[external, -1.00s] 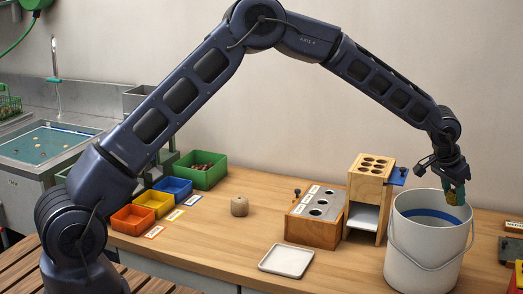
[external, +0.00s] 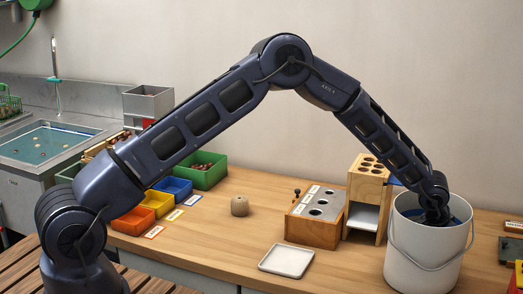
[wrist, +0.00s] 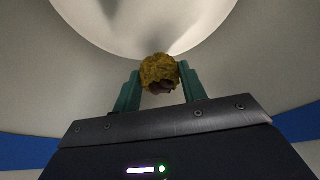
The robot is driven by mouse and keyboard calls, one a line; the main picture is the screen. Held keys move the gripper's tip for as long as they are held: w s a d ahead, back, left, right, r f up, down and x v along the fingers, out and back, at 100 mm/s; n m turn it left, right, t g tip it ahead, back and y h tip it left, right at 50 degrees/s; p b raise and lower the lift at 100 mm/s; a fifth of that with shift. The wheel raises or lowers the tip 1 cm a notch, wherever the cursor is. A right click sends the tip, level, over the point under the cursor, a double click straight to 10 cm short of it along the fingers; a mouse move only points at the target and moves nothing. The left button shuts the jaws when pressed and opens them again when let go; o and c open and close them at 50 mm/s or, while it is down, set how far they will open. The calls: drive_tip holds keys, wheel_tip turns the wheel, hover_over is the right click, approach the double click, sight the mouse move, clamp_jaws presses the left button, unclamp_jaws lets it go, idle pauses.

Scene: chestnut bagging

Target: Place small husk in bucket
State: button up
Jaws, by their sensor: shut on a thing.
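The small husk (wrist: 160,72) is yellow-brown and rough, with a dark reddish opening. In the wrist view my gripper (wrist: 160,88) is shut on it, one teal finger on each side. The white bucket (external: 425,255) stands at the right of the table in the external view. My gripper is down inside the bucket, so its fingers and the husk are hidden there by the bucket wall. In the wrist view the pale bucket floor (wrist: 110,22) and a blue band (wrist: 22,150) on the inner wall surround the husk.
A wooden block with holes (external: 313,220) and a taller wooden stand (external: 368,200) are left of the bucket. A white tray (external: 287,261) lies in front. A round tan object (external: 239,206) and colored bins (external: 204,170) are further left.

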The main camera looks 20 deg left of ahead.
drive_tip(key=shift+f, duration=2)
drive_tip(key=shift+f, duration=0.1)
drive_tip(key=o, duration=0.9)
drive_tip(key=shift+o, duration=0.2)
drive_tip(key=v, duration=0.6)
drive_tip(key=shift+w, duration=0.1)
wheel_tip(320, 180, up, 6)
drive_tip(key=shift+d, duration=0.1)
